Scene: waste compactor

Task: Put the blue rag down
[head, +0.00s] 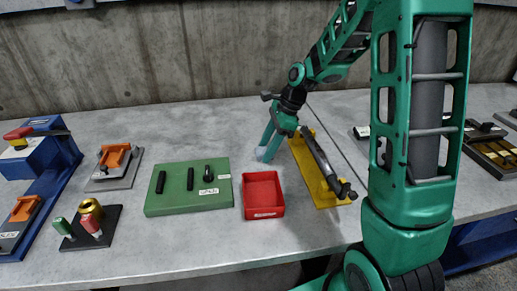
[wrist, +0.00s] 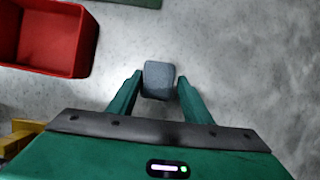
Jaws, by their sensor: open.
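The blue rag (wrist: 158,80) is a small grey-blue block-like piece on the grey table, in the wrist view between my fingertips. In the head view it shows as a pale patch (head: 261,154) at the lower end of my fingers, partly hidden by them.
A red tray (head: 247,195) stands close by, in front of my gripper. A yellow stand (head: 325,195) with a dark bar is to the right. A green block (head: 160,203) with black pieces lies left. Bare table (head: 210,130) lies behind the green block.

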